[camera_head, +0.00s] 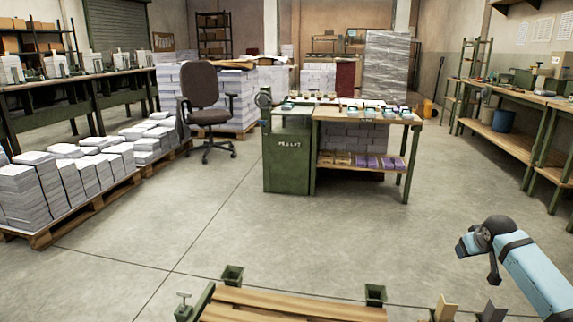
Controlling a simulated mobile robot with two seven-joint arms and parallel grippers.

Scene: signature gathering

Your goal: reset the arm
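A light-blue arm (532,277) with a dark rounded joint (494,230) reaches in from the lower right, above the floor. I take it for my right arm. A small dark piece hangs below the joint, but I can make out no pair of gripper fingers. My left arm and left gripper are out of the picture. At the bottom edge is a structure of wooden slats (290,302) with green corner posts, cut off by the frame.
A green-legged table (362,118) with a green cabinet (287,158) stands ahead. An office chair (203,100) stands left of it. Pallets with paper stacks (30,190) line the left. A workbench (510,150) runs along the right. Open concrete floor lies between.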

